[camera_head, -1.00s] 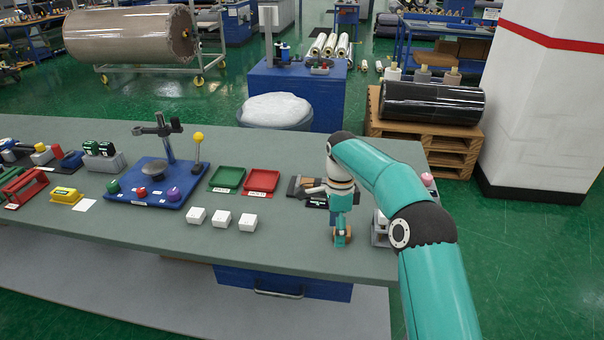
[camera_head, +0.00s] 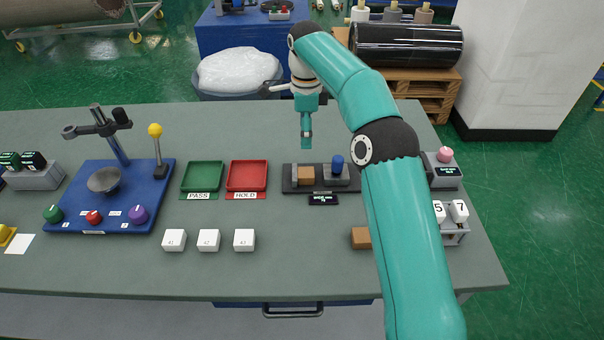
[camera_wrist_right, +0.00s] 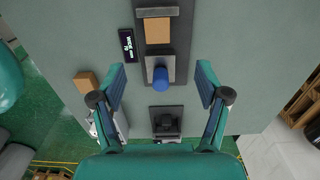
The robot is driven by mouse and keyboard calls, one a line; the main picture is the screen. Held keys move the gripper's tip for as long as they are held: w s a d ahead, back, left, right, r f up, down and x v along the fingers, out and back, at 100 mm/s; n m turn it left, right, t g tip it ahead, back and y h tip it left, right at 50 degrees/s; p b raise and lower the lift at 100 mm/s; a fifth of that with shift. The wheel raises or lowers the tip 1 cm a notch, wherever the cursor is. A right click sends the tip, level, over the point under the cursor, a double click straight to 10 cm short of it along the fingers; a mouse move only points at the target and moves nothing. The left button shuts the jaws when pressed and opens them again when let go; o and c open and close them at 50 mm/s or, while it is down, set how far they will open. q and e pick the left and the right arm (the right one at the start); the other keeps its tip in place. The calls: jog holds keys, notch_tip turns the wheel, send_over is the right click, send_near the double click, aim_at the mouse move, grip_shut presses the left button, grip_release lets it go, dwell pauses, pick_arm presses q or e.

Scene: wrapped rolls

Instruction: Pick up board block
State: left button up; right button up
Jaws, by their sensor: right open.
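A small tan-brown block (camera_head: 361,237) lies on the bench, partly hidden behind my right arm; it also shows in the right wrist view (camera_wrist_right: 87,80). A second tan block (camera_head: 306,174) sits in a dark vice (camera_head: 343,184) with a blue knob (camera_head: 337,163). Which one is the board block I cannot tell. My right gripper (camera_head: 306,142) points down over the back of the bench, beyond the vice in the head view. In the right wrist view its fingers (camera_wrist_right: 162,80) are spread and empty, with the blue knob between them in the picture. My left gripper is not in view.
A green tray (camera_head: 203,177) and a red tray (camera_head: 247,176) lie left of the vice. Several white cubes (camera_head: 208,240) stand in front of them. A blue base (camera_head: 110,195) with a stand is farther left. A grey unit with a pink button (camera_head: 445,155) stands at right.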

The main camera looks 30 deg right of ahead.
send_over(303, 172)
jog(key=f, duration=0.8)
jog(key=shift+w+d+f+b, duration=0.1)
jog(key=shift+d+f+b, duration=0.05)
jog(key=shift+d+b, duration=0.15)
jog(key=shift+a+f+p, duration=0.15)
jog(key=shift+f+p, duration=0.1)
jog(key=shift+f, duration=1.25)
jog(key=shift+a+f+p, duration=0.15)
jog(key=shift+f+p, duration=0.1)
jog(key=shift+f, duration=1.25)
jog(key=c, duration=1.2)
